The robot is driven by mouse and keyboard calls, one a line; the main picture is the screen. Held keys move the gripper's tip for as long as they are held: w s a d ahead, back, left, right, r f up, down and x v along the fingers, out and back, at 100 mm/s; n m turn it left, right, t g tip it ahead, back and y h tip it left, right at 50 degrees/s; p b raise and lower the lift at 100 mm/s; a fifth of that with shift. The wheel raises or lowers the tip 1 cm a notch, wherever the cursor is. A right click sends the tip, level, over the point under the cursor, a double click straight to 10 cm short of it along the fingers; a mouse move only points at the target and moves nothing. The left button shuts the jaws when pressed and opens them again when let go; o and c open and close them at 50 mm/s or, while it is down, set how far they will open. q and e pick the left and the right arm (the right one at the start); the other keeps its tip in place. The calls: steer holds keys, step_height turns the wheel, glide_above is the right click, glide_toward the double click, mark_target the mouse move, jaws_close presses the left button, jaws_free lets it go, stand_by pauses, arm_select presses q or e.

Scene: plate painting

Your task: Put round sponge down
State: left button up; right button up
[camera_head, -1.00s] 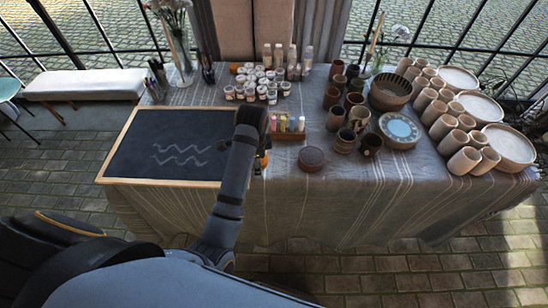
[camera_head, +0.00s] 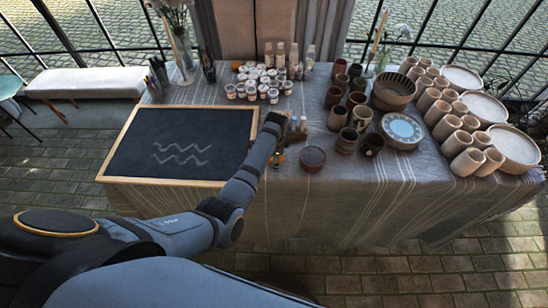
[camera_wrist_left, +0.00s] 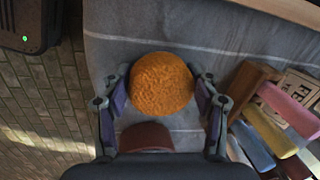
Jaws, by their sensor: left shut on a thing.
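The round orange sponge (camera_wrist_left: 162,84) sits between the two fingers of my left gripper (camera_wrist_left: 160,92) in the left wrist view. The gripper is shut on it. In the head view my left gripper (camera_head: 277,158) is over the front edge area of the cloth-covered table (camera_head: 345,205), between the chalkboard and a small round brown dish (camera_head: 312,158). Only a bit of orange shows there, and the gripper mostly hides the sponge. I cannot tell whether the sponge touches the cloth. The dish's reddish-brown side (camera_wrist_left: 147,137) shows in the left wrist view. My right gripper is not in view.
A wooden box (camera_wrist_left: 250,78) of coloured blocks stands close beside the gripper. A framed chalkboard (camera_head: 180,145) with wavy lines lies to the left. Paint jars (camera_head: 265,85), brown cups (camera_head: 361,117) and a blue plate (camera_head: 401,130) stand around. Bare cloth lies in front.

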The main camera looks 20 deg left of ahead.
arm_select(q)
steer(key=shift+f, duration=0.3)
steer(key=shift+s+f, duration=0.2)
steer(key=shift+s, duration=0.05)
steer(key=o, duration=1.6)
steer(key=shift+w+f, duration=0.25)
steer(key=shift+c, duration=0.2)
steer(key=shift+r, duration=0.1)
steer(key=shift+r, duration=0.1)
step_height(320, 180, up, 13)
steer(key=s, duration=0.1)
steer(key=shift+s+d, duration=0.35)
steer(key=shift+d, duration=0.1)
